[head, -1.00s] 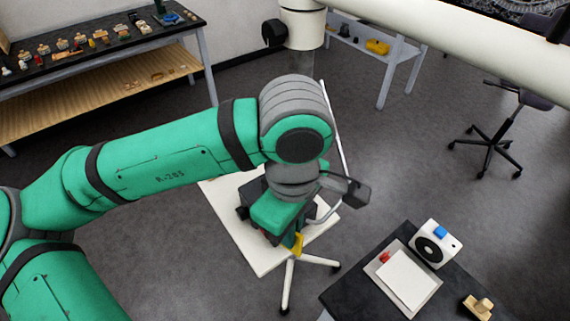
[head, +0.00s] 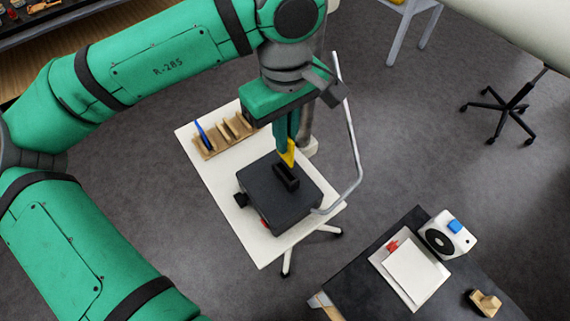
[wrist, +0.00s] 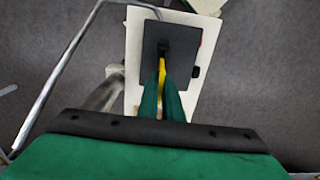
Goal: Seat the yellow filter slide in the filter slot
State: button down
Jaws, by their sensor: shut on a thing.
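My gripper (head: 286,136) is shut on the yellow filter slide (head: 288,154) and points down. The slide sticks out below the fingertips, with its upper part hidden between them. A black box-shaped device (head: 268,205) stands on a white table, with a raised dark slot piece (head: 286,178) on top. The slide's lower end is right at the slot piece in the head view; I cannot tell whether it touches. In the wrist view the yellow slide (wrist: 162,70) extends from the fingers (wrist: 163,96) toward the dark slot piece (wrist: 164,47) on the device.
A wooden rack (head: 224,136) with a blue slide (head: 202,133) stands on the white table (head: 262,248), left of my gripper. A bent pale rail (head: 354,140) rises at the table's right. A dark bench (head: 385,285) with a white device (head: 446,238) is at lower right.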

aim_at(286, 161)
jog(key=f, duration=0.3)
jog(key=shift+s+d, duration=0.2)
jog(key=shift+a+f, duration=0.25)
jog(key=shift+f, duration=0.65)
notch_tip(286, 161, down, 2)
jog(key=shift+s+f, duration=0.1)
jog(key=shift+d+f, duration=0.1)
jog(key=shift+f, duration=0.25)
jog(key=shift+f, duration=0.15)
jog(key=c, duration=1.9)
grip_release()
jog(key=shift+c, duration=0.2)
